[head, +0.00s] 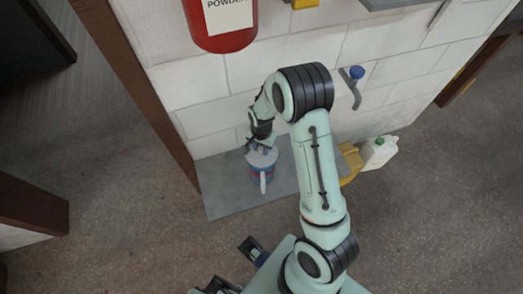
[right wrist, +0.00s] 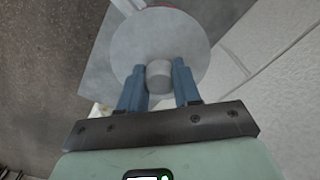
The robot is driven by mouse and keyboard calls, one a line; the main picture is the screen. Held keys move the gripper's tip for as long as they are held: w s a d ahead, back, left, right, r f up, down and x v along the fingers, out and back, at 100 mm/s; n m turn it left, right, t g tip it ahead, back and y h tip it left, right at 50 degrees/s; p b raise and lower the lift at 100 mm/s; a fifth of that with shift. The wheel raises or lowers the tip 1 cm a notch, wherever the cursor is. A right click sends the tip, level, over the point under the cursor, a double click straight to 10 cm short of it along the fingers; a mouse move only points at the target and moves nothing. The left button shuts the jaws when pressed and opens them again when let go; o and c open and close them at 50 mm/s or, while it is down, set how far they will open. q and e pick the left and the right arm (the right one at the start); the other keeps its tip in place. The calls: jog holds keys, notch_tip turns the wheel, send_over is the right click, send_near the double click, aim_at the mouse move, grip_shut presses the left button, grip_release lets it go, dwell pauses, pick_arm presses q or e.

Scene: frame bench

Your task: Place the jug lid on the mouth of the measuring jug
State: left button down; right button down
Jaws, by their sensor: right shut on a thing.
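The jug lid (right wrist: 150,35) is a round grey disc with a short knob (right wrist: 159,76). My right gripper (right wrist: 158,75) is shut on the knob, one blue finger on each side. In the head view the lid (head: 262,156) is under my right gripper (head: 260,144), over the measuring jug (head: 258,178). The jug is blue and red with a white handle and stands upright. The lid hides its mouth, so I cannot tell whether they touch. Dark parts at the bottom edge of the head view may be my left gripper; its jaws are unclear.
The jug stands on a grey slab (head: 225,203) against a white block wall (head: 285,62). A red extinguisher (head: 225,38) and a blue-knobbed lever (head: 355,82) are on the wall. A yellow object (head: 350,160) and a white canister (head: 378,152) stand right of my arm. The slab's front left is clear.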

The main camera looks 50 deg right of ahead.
aim_at(262, 151)
jog(key=shift+f, duration=1.4)
jog(key=shift+f, duration=0.1)
jog(key=c, duration=0.8)
grip_release()
jog(key=shift+b, duration=0.3)
